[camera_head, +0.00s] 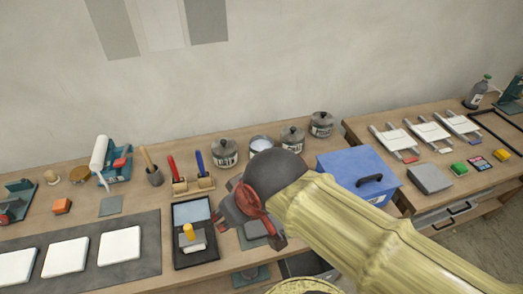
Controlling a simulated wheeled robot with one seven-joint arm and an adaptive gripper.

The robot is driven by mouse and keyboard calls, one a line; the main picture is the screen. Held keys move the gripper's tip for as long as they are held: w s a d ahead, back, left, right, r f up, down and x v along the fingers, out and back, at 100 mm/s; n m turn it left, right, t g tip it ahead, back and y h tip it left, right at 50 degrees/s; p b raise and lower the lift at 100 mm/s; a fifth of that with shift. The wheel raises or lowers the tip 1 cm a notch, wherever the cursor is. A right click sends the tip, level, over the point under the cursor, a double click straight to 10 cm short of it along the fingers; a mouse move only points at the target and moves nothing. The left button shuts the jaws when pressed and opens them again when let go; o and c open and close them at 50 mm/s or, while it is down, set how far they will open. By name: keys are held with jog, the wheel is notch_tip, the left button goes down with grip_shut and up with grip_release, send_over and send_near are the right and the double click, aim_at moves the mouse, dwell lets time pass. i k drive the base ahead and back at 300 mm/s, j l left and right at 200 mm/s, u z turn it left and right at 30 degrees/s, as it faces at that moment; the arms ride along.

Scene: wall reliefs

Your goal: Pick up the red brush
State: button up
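A tool with an upright red handle (173,170), which looks like the red brush, stands in a small wooden holder (180,188) towards the back of the left table. A similar tool with a blue handle (200,163) stands just right of it. My gripper (244,228) is dark grey with a red band and hangs over the table, in front of and to the right of the red brush, apart from it. Its fingers are partly hidden by my wrist, and their opening is unclear. I see nothing held in it.
A dark tray (196,258) with a yellow-knobbed block lies in front of the holder. A cup with a wooden-handled tool (154,175) stands left; several lidded pots (224,154) stand right. A blue box (361,172) is beyond my arm. White slabs (66,257) lie on a grey mat.

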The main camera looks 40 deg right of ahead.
aim_at(171, 161)
jog(key=i+j+u, duration=0.25)
jog(key=u, duration=0.2)
jog(key=i+j+u, duration=0.1)
jog(key=i+u, duration=0.35)
